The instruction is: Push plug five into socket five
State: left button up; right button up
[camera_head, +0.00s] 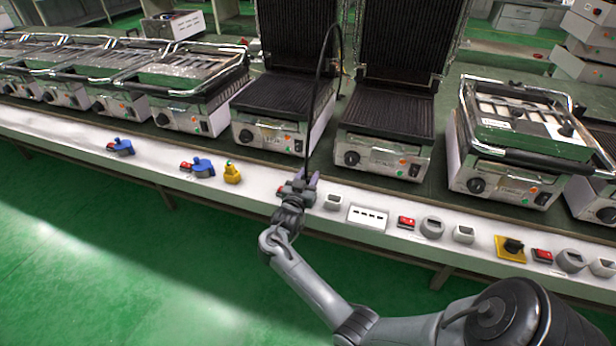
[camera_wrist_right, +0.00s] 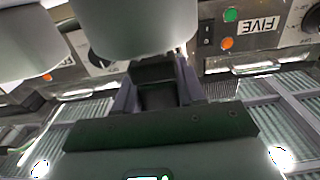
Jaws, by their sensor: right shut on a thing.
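My right gripper (camera_head: 297,186) is over the white ledge in front of the grills. It is shut on plug five, a dark body (camera_wrist_right: 158,92) between its purple fingers in the wrist view. A black cable (camera_head: 318,90) rises from the gripper, loops high and drops behind a grill. The wrist picture is upside down. A large grey rounded body (camera_wrist_right: 135,22), apparently socket five, meets the plug's edge there; I cannot tell whether the plug is inside it. The gripper hides that spot in the head view. A FIVE label (camera_wrist_right: 262,25) is on a grill front. My left gripper is not in view.
A small light-grey box (camera_head: 333,202) and a white panel (camera_head: 368,216) stand right of the gripper. A yellow part (camera_head: 232,173) and a blue part (camera_head: 203,168) stand left on the ledge. Open grills (camera_head: 385,125) stand close behind. Green floor lies clear in front.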

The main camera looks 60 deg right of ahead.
jog(key=shift+f, duration=0.55)
jog(key=shift+f+b, duration=0.8)
jog(key=shift+f, duration=0.15)
jog(key=o, duration=1.1)
jog(key=shift+r, duration=0.1)
jog(key=shift+o, duration=0.2)
jog(key=shift+a+p, duration=0.35)
jog(key=shift+a, duration=0.1)
jog(key=p+v, duration=0.3)
jog(key=v, duration=0.7)
jog(key=shift+p, duration=0.35)
jog(key=shift+d, duration=0.1)
